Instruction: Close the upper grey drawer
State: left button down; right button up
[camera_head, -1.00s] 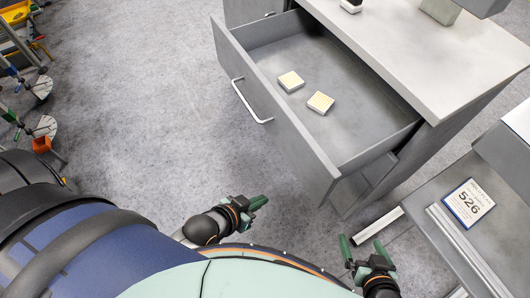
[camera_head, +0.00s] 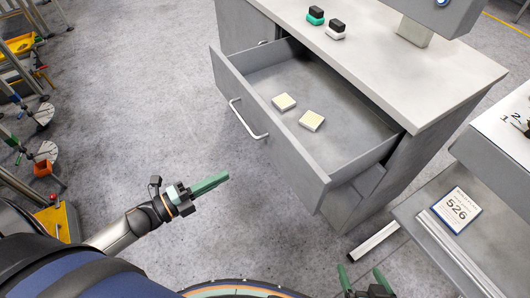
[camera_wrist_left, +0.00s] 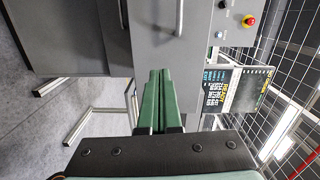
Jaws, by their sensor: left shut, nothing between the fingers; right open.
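The upper grey drawer (camera_head: 283,158) is pulled out of the grey cabinet (camera_head: 400,62) in the head view. It has a white bar handle (camera_head: 246,121) on its front, and two small pale blocks (camera_head: 298,110) lie inside. My left gripper (camera_head: 222,178) is shut and empty, in front of the drawer front and apart from it. In the left wrist view its green fingers (camera_wrist_left: 160,100) are together, with grey panels and a handle beyond. My right gripper (camera_head: 360,275) is open and empty at the bottom edge of the head view, below the drawer's right corner.
Small black-topped items (camera_head: 325,22) stand on the cabinet top. A grey stand with a "526" card (camera_head: 456,210) is at the right. A rack with an orange container (camera_head: 42,168) is at the left. The floor left of the drawer is clear.

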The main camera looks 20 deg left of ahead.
aim_at(276, 151)
pick_arm(q)
jog(key=shift+m+h, duration=0.4)
jog(key=shift+m, duration=0.4)
jog(key=x, duration=1.3)
jog(key=shift+w+d+r, duration=0.15)
jog(key=shift+d, duration=0.2)
